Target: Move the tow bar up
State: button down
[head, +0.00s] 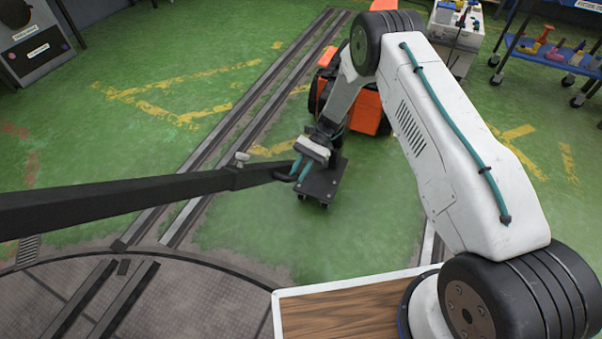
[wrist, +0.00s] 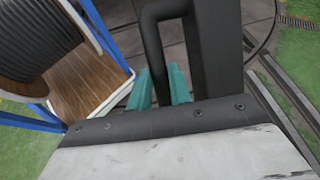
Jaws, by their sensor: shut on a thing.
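The tow bar (head: 130,196) is a long dark beam that comes in from the left edge and ends near the middle of the head view. A black loop handle sits at its end. My gripper (head: 299,170), with teal fingers, is shut on the tow bar at this handle. In the wrist view the teal fingers of my gripper (wrist: 160,88) sit on either side of the handle's thin dark bar, next to the thick beam of the tow bar (wrist: 216,45). The wrist housing hides part of the grip.
A small dark wheeled dolly (head: 322,184) stands below my gripper, with an orange vehicle (head: 367,105) behind it. Rails (head: 240,112) run over the green floor to the round turntable (head: 190,295). A blue cart (head: 550,52) and a white cabinet (head: 455,35) stand at the back right.

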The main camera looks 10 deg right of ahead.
jog(key=c, duration=1.3)
grip_release()
jog(key=shift+w, duration=0.1)
jog(key=v, duration=0.7)
jog(key=shift+w+d+r, duration=0.15)
jog(key=shift+d, duration=0.15)
